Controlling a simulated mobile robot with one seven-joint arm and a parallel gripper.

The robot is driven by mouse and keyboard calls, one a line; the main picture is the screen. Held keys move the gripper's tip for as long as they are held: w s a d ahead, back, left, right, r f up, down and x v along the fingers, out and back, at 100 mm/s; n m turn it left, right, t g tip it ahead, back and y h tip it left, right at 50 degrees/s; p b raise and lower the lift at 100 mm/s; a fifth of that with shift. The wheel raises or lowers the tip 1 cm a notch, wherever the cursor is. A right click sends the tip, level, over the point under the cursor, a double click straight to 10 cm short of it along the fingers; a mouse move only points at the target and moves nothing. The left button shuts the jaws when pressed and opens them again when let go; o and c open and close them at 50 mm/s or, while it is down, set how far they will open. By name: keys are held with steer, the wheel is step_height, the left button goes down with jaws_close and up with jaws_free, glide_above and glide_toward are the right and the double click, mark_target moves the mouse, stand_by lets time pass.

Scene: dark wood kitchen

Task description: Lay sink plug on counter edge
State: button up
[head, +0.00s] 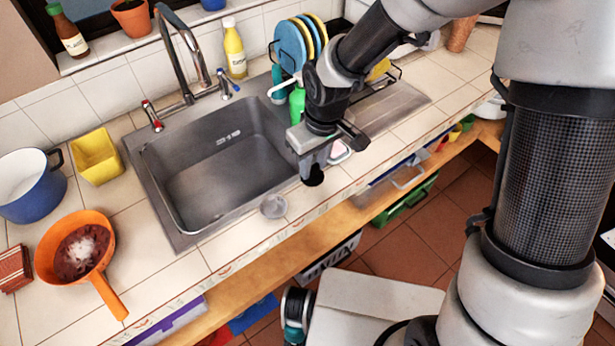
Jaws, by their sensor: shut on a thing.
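The sink plug (314,179) is a small dark piece at the lower tip of my gripper (313,164). My gripper points down and is shut on the plug; its fingers hide part of it. The plug is over the tiled counter (334,187) between the sink's right side and the counter's front edge. I cannot tell if it touches the tiles. The steel sink (225,165) is just left of my gripper and looks empty.
A small clear round dish (273,206) stands on the counter's front strip, left of my gripper. A pink-and-white item (339,150) is partly hidden behind my gripper. A green bottle (297,103) and a dish rack with plates (292,45) stand behind. An orange pan (78,250) is at left.

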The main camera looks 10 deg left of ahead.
mark_target(314, 171)
steer(key=shift+f, duration=1.95)
steer(key=shift+f+b, duration=0.2)
steer(key=shift+b, duration=0.15)
steer(key=o, duration=1)
